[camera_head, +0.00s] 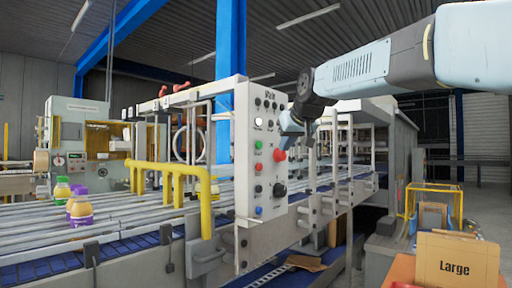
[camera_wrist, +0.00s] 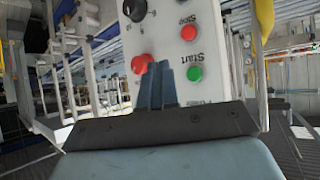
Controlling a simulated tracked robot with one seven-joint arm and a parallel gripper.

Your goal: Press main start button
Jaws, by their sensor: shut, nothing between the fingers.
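A white control panel (camera_head: 244,160) stands at the end of the conveyor, with several buttons. Its green start button (camera_head: 259,144) sits above a red stop button (camera_head: 259,167), left of a large red button (camera_head: 280,155). In the wrist view the panel appears upside down, with the green button (camera_wrist: 194,73) labelled "Start" and the red button (camera_wrist: 188,32) labelled "Stop". My gripper (camera_head: 290,125) is in front of the panel's upper right part. Its fingers (camera_wrist: 160,70) are shut and empty, and appear between the green button and the large red button (camera_wrist: 142,62). Contact cannot be told.
A black knob (camera_head: 280,190) sits below the large red button. Yellow rails (camera_head: 175,180) stand left of the panel, and bottles (camera_head: 80,208) stand on the conveyor. A cardboard box marked "Large" (camera_head: 456,262) is at the lower right. Floor shows at the right.

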